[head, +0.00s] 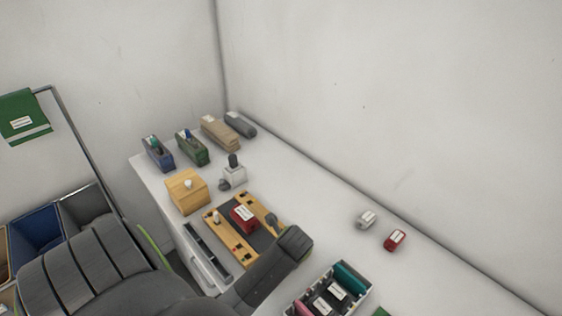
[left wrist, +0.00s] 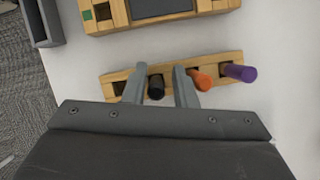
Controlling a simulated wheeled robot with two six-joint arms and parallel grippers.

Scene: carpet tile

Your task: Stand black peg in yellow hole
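The black peg (left wrist: 156,88) stands in a small wooden rack (left wrist: 112,78) in the left wrist view. My left gripper (left wrist: 160,68) is open over the rack. Its two fingers lie on either side of the black peg, with a gap visible at the right finger. An orange peg (left wrist: 201,80) and a purple peg (left wrist: 239,72) stand to the right in the same rack. I cannot make out a yellow hole. In the head view my left arm hides the rack and its fingertips. My right gripper is not in view.
A wooden board (head: 215,234) with a dark middle bears a red box (head: 244,214). The board's near edge also shows in the left wrist view (left wrist: 118,14). A wooden box (head: 186,195), a compartment tray (head: 297,305) and several block-like holders stand around it.

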